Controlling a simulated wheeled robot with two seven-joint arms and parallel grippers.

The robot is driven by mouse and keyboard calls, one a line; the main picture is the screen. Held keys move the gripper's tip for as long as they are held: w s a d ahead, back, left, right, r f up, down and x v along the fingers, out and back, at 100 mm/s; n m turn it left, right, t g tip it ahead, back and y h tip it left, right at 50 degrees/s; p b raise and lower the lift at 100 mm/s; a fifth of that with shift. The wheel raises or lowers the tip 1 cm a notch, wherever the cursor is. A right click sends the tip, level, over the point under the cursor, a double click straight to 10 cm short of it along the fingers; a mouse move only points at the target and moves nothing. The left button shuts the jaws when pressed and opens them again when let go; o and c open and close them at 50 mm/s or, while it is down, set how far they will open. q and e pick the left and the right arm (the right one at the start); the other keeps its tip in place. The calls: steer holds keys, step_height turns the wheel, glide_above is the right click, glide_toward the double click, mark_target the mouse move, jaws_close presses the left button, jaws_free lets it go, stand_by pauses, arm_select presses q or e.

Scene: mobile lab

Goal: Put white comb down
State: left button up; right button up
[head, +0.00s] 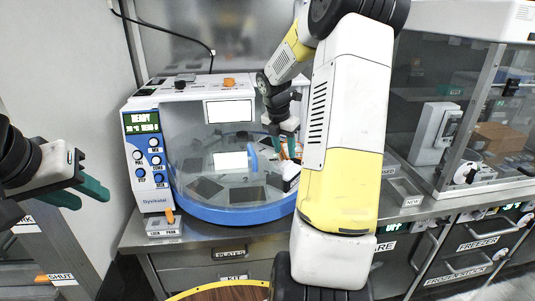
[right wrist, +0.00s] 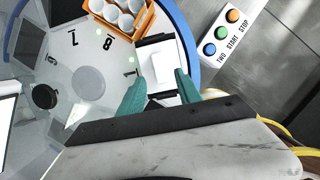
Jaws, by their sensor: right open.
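The white comb appears to be the pale block (right wrist: 160,55) on a black and white pad at the carousel's position 1 in the right wrist view. A white piece also shows at the carousel's right side in the head view (head: 290,171), partly hidden by my right arm. My right gripper (right wrist: 160,88) is open, with its teal fingers on either side of the pad's near end. Whether the fingers touch the block I cannot tell. In the head view the right gripper (head: 283,143) reaches down over the carousel. My left gripper (head: 93,201) is open and empty at far left.
The blue-rimmed carousel (head: 232,216) belongs to a white machine with a control panel (head: 149,160). An orange rack of white vials (right wrist: 122,18) stands beside position 1. A button box (right wrist: 226,36) lies outside the rim. A glass-walled cabinet (head: 480,110) stands at right.

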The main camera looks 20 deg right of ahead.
steer(key=s+a+r+m+t+y, duration=0.1)
steer(key=s+a+r+m+t, duration=0.1)
steer(key=s+a+r+m, duration=0.85)
steer(key=s+a+r+m+t+y, duration=0.2)
steer(key=s+a+r+m+y, duration=0.1)
steer(key=s+a+m, duration=0.6)
steer(key=s+m+y, duration=0.1)
steer(key=s+m, duration=0.3)
steer(key=s, duration=0.1)
steer(key=shift+s+a+r+t, duration=0.2)
steer(key=shift+a+t, duration=0.1)
steer(key=shift+a, duration=0.1)
